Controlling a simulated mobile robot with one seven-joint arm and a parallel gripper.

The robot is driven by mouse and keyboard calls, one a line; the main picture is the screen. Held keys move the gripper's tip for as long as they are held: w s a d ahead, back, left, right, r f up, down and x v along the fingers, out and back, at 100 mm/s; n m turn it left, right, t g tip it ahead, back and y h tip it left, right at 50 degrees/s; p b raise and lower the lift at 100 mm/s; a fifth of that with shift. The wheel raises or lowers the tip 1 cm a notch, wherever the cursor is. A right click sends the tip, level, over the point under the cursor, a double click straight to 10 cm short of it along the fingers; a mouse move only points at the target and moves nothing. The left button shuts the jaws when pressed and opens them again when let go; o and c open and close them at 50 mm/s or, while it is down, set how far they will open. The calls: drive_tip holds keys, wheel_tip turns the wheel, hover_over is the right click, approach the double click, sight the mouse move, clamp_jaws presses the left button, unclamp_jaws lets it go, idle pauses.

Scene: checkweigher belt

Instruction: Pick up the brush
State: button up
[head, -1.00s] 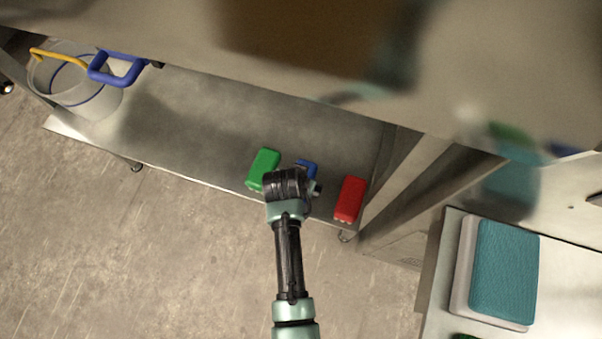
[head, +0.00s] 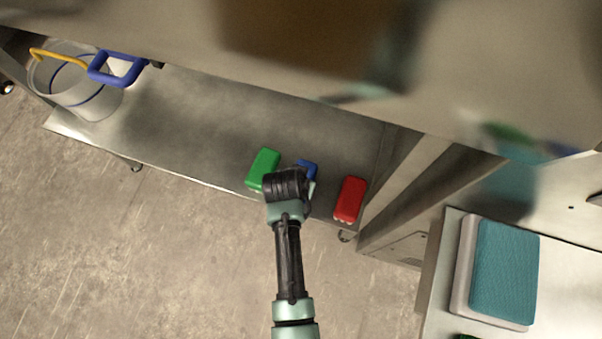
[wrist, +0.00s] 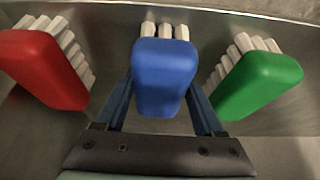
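Three brushes with pale bristles are in a row. The blue brush (wrist: 165,78) is in the middle of the wrist view, between the two fingers of my gripper (wrist: 163,92). The fingers lie along its left and right sides and look open; their tips are partly hidden by it, and I see no firm grip. The red brush (wrist: 45,68) is on the left and the green brush (wrist: 258,84) on the right, both outside the fingers. In the head view my wrist hides most of the blue brush (head: 309,167), between the green brush (head: 263,169) and the red brush (head: 350,199).
The brushes are on a low metal shelf (head: 200,130) under a higher surface. A clear bucket (head: 95,100) with a yellow handle stands at its left end, beside a blue handle-like item (head: 118,69). A teal pad (head: 505,270) lies on a table at right. The shelf's middle is clear.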

drive_tip(key=c, duration=0.9)
drive_tip(key=shift+r, duration=0.1)
wheel_tip(320, 180, up, 10)
drive_tip(key=p, duration=0.2)
drive_tip(key=shift+r+p, duration=0.15)
drive_tip(key=shift+p, duration=0.25)
